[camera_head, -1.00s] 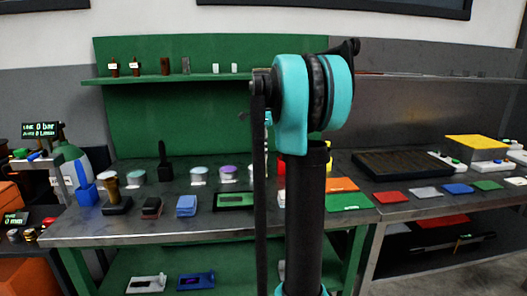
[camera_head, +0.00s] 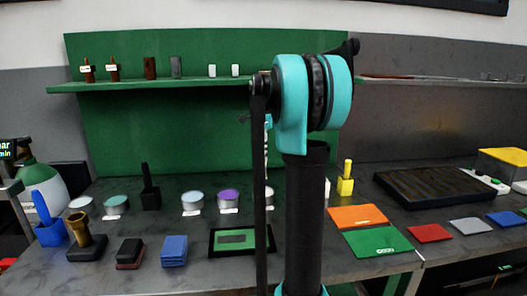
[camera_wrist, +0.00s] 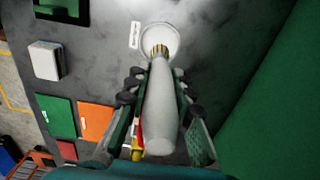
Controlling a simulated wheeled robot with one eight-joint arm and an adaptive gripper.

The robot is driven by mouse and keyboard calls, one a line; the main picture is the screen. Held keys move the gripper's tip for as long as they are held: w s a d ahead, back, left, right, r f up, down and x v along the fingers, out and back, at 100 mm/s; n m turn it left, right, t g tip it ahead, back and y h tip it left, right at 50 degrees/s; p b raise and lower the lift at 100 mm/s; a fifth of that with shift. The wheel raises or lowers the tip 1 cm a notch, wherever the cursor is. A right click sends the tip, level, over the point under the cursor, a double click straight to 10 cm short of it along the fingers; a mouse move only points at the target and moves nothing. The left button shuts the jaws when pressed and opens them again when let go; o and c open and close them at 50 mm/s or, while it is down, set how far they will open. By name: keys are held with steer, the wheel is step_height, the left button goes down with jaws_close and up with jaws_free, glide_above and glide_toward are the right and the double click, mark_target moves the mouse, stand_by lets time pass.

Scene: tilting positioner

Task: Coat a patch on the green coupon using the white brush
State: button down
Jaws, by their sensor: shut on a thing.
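In the wrist view my gripper (camera_wrist: 156,86) is shut on the white brush (camera_wrist: 160,110), with a finger on each side of its pale handle. The brush's brass-coloured ferrule lies over a round white tin (camera_wrist: 160,31); whether the bristles touch its contents I cannot tell. The green coupon (camera_head: 377,243) lies flat on the bench, right of my arm in the head view. It also shows at the left of the wrist view (camera_wrist: 60,118), apart from the brush. In the head view my arm hides the gripper and brush.
An orange coupon (camera_head: 358,216) lies behind the green one, and a red coupon (camera_head: 430,233) to its right. A yellow brush holder (camera_head: 345,187) stands nearby. Several tins, a dark framed panel (camera_head: 214,250) and a blue stack (camera_head: 174,251) lie left. A green back panel rises behind.

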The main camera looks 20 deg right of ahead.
mark_target(263, 170)
steer(key=shift+f, duration=2.45)
steer(key=shift+f, duration=0.55)
stand_by(0.3)
steer(key=shift+r, duration=3.55)
